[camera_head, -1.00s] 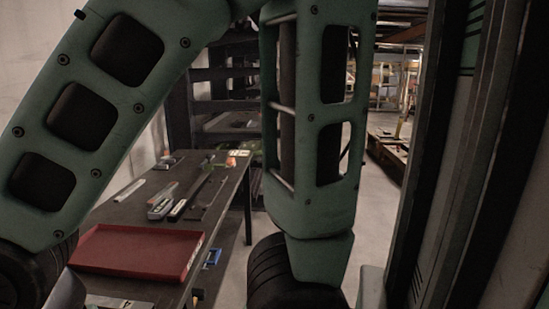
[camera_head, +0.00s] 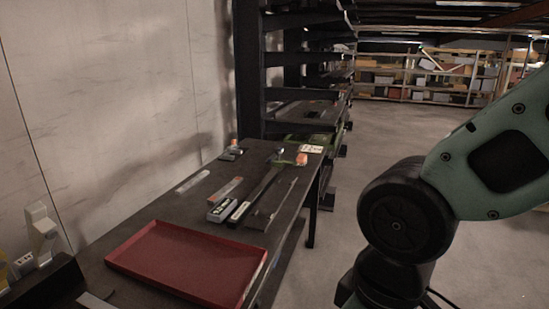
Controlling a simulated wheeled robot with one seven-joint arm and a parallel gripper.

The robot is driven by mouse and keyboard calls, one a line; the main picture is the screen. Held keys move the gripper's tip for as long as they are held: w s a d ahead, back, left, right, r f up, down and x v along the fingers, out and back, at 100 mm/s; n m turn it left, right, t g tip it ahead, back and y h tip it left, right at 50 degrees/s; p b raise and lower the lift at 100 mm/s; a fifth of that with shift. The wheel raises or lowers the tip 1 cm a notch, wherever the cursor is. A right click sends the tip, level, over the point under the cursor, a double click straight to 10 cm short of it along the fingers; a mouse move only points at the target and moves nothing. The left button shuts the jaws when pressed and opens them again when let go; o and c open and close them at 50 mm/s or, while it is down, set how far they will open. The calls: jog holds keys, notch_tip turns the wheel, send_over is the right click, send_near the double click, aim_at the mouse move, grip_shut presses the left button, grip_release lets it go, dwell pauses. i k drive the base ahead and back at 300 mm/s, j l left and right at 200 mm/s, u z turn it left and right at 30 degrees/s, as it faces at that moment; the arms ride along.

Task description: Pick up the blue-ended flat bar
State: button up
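I cannot make out a blue end on any bar in the head view. Several long items lie on the dark table (camera_head: 165,214). One is a long dark bar (camera_head: 255,193) with a pale near end. A grey-and-orange item (camera_head: 226,189) and a small pale flat strip (camera_head: 193,181) lie to its left. A thin dark flat piece (camera_head: 281,205) lies to its right. Part of a pale flat piece (camera_head: 95,300) shows at the bottom edge. My gripper is out of view; only my arm's links show at right.
A red tray (camera_head: 170,258) sits on the near part of the table. A wall stands at left and a dark shelf rack (camera_head: 290,60) behind the table. Open floor (camera_head: 345,215) lies right of the table, with stocked shelves (camera_head: 430,75) far back.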

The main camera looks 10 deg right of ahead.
aim_at(269, 160)
jog(key=i+l+z, duration=0.35)
jog(key=i+l, duration=0.15)
jog(key=i+l+z, duration=0.35)
jog(key=i, duration=0.25)
jog(key=i+z, duration=0.2)
jog(key=i, duration=1.7)
jog(key=i+u, duration=0.3)
jog(key=i, duration=0.2)
jog(key=i+l+u, duration=0.3)
jog(key=i, duration=0.15)
jog(key=i+u, duration=0.2)
jog(key=u, duration=0.25)
jog(key=i+u, duration=0.25)
jog(key=u, duration=0.25)
jog(key=i+u, duration=0.2)
jog(key=u, duration=0.25)
jog(key=i+l+u, duration=0.2)
jog(key=u, duration=0.3)
jog(key=i+l+u, duration=0.25)
jog(key=u, duration=0.25)
